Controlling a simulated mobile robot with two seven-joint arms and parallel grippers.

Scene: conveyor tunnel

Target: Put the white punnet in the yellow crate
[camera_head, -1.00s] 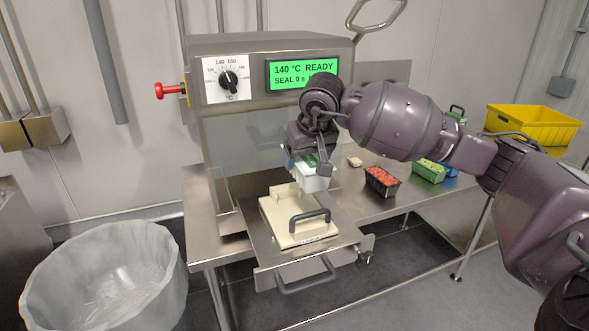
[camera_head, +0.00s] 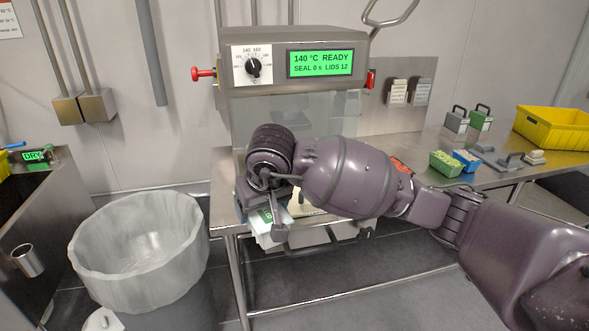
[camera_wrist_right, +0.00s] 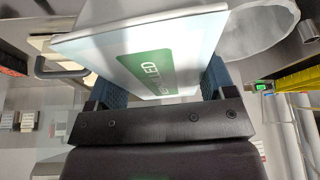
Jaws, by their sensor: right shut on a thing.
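The white punnet (camera_head: 262,240) hangs from my right gripper (camera_head: 268,218), in front of the sealing machine, tilted in the head view. In the right wrist view, the punnet (camera_wrist_right: 105,58) shows a pale top with a green label (camera_wrist_right: 150,68) ending in "LED". The right gripper's two dark blue fingers (camera_wrist_right: 160,88) are shut on it, one at each side. My right forearm hides part of the machine's drawer. The yellow crate (camera_head: 553,128) stands on the far right of the steel table, clear of the gripper. My left gripper is not in view.
A large bin with a clear liner (camera_head: 140,240) stands left of the table. Green (camera_head: 446,164) and blue (camera_head: 466,160) punnets sit on the table, with handled blocks (camera_head: 468,118) behind. A "DRY" display (camera_head: 36,156) is at left.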

